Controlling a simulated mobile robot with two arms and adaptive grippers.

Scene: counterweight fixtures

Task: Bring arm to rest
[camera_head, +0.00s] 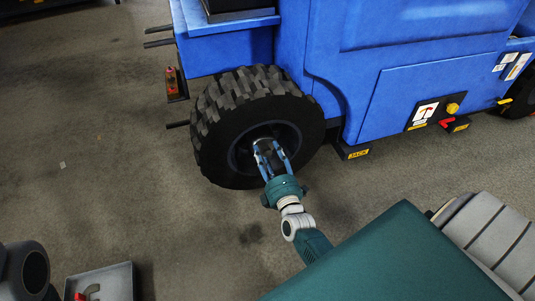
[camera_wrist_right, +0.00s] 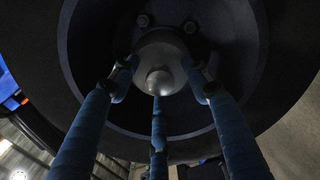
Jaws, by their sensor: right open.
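My right gripper (camera_head: 266,146) reaches from the bottom right of the head view to the wheel of the blue vehicle. Its blue fingers are spread open in front of the dark wheel rim. In the right wrist view the fingers (camera_wrist_right: 158,85) stand around a grey round hub (camera_wrist_right: 160,50) with a shiny knob at its middle. I cannot tell whether the fingertips touch the hub. The knobby black tyre (camera_head: 215,130) stands upright on the floor. My left gripper does not show.
The blue vehicle (camera_head: 400,50) fills the top right, with a yellow JACK label (camera_head: 358,154) low on its side. A grey tray (camera_head: 120,280) with a red thing sits at the bottom left. The grey-brown floor (camera_head: 110,180) left of the wheel is mostly clear.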

